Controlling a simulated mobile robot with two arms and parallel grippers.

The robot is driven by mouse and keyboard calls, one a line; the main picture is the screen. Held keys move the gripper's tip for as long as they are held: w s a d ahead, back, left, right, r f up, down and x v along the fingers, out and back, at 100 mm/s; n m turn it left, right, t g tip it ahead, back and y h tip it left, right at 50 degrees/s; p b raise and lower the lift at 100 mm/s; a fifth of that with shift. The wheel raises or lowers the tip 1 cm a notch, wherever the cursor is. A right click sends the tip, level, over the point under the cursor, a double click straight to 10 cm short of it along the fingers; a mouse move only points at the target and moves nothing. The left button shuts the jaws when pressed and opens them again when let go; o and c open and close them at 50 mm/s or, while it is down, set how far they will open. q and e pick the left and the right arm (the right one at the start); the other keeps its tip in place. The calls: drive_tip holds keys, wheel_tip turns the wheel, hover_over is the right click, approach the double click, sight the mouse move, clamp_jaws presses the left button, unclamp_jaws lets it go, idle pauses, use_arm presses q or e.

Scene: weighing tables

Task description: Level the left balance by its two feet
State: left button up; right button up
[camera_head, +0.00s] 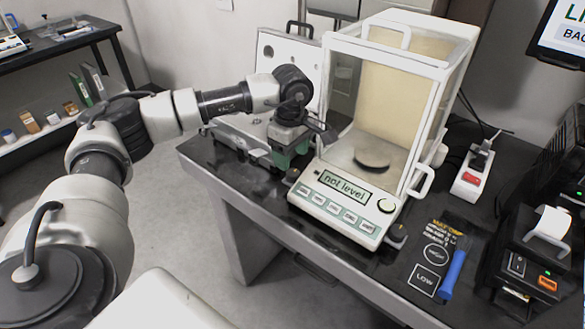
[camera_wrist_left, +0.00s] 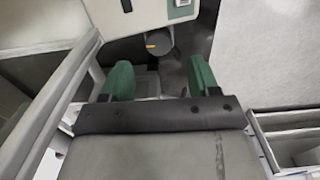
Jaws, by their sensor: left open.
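The left balance (camera_head: 340,205) is a white unit with a glass draft shield, a round pan (camera_head: 371,158) and a display (camera_head: 345,188) reading "not level". Its dark front right foot (camera_head: 397,236) shows at the base's corner. My left gripper (camera_head: 288,155) is by the balance's left side, pointing down, with green fingers. In the left wrist view its fingers (camera_wrist_left: 160,80) are apart with nothing between the tips. A dark round knob, seemingly the front left foot (camera_wrist_left: 153,45), lies beyond them by the balance's corner. Whether they touch it cannot be told. My right gripper is not in view.
A blue tool (camera_head: 453,274) lies on a dark card (camera_head: 428,280) right of the balance. A power strip (camera_head: 473,172) and a black printer (camera_head: 535,250) stand farther right. An open case (camera_head: 285,58) is behind my left arm. The table's front edge is close.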

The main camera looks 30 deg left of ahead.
sight(292, 172)
use_arm(q)
wheel_tip(292, 172, down, 5)
drive_tip(key=shift+r, duration=0.1)
drive_tip(key=shift+f, duration=0.35)
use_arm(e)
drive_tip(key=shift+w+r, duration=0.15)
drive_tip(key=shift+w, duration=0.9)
